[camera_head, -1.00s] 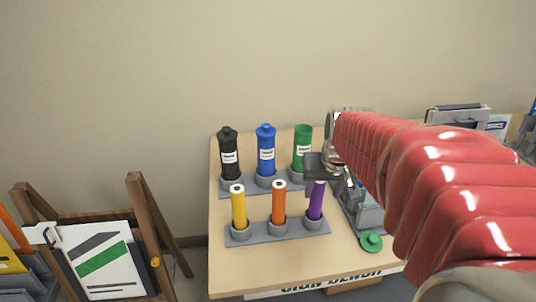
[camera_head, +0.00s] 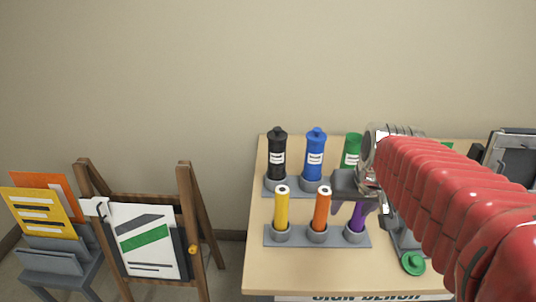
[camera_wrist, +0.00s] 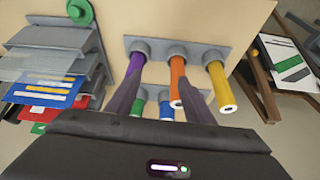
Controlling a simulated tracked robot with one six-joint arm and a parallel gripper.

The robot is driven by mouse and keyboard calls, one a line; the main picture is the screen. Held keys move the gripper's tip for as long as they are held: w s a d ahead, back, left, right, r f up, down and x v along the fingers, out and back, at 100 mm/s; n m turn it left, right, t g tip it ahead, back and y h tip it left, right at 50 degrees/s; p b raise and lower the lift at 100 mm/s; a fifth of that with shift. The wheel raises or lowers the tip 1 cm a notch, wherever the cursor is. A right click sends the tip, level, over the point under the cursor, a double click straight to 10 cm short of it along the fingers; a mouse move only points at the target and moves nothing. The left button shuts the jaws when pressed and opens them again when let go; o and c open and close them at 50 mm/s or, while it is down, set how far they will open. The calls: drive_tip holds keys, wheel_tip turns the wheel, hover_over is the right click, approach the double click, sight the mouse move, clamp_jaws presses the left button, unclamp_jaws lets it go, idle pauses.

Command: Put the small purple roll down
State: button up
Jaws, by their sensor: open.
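The small purple roll (camera_head: 357,216) stands upright in the right-hand cup of the front grey rack (camera_head: 292,240), on the bench. My gripper (camera_head: 348,205) is open at the roll's upper end, and its palm hides the roll's top in the head view. In the wrist view the purple roll (camera_wrist: 136,66) shows in its cup, behind the left finger of my gripper (camera_wrist: 162,88). I cannot tell whether that finger touches it. An orange roll (camera_head: 322,208) and a yellow roll (camera_head: 282,208) stand in the other two cups.
Black (camera_head: 277,157), blue (camera_head: 316,155) and green (camera_head: 352,150) bottles stand in the rear rack, close to my gripper. A green cap (camera_head: 413,264) lies at the bench's front right. A wooden easel with a sign (camera_head: 146,243) stands left of the bench (camera_head: 300,278).

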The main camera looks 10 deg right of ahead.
drive_tip(key=s+a+n, duration=0.1)
drive_tip(key=s+a, duration=0.3)
drive_tip(key=a, duration=0.2)
drive_tip(key=s+a+n+t+y, duration=0.1)
drive_tip(key=s+a+n, duration=0.1)
drive_tip(key=s+a, duration=0.2)
drive_tip(key=a, duration=0.3)
drive_tip(key=shift+s+a+r+n, duration=0.15)
drive_tip(key=shift+s+a+n, duration=0.05)
drive_tip(key=shift+s+n, duration=0.15)
drive_tip(key=shift+o, duration=0.4)
drive_tip(key=w+d+n+g, duration=0.2)
drive_tip(key=w+d, duration=0.3)
drive_tip(key=d, duration=0.2)
drive_tip(key=w+d+n+g, duration=0.1)
drive_tip(key=w+d+n, duration=0.1)
drive_tip(key=w+d, duration=0.3)
drive_tip(key=w+d+r+n+g, duration=0.1)
drive_tip(key=w+d+n+g, duration=0.1)
drive_tip(key=w+d, duration=0.3)
drive_tip(key=shift+w+d+g, duration=0.1)
drive_tip(key=shift+d+g, duration=0.2)
drive_tip(key=shift+d, duration=2)
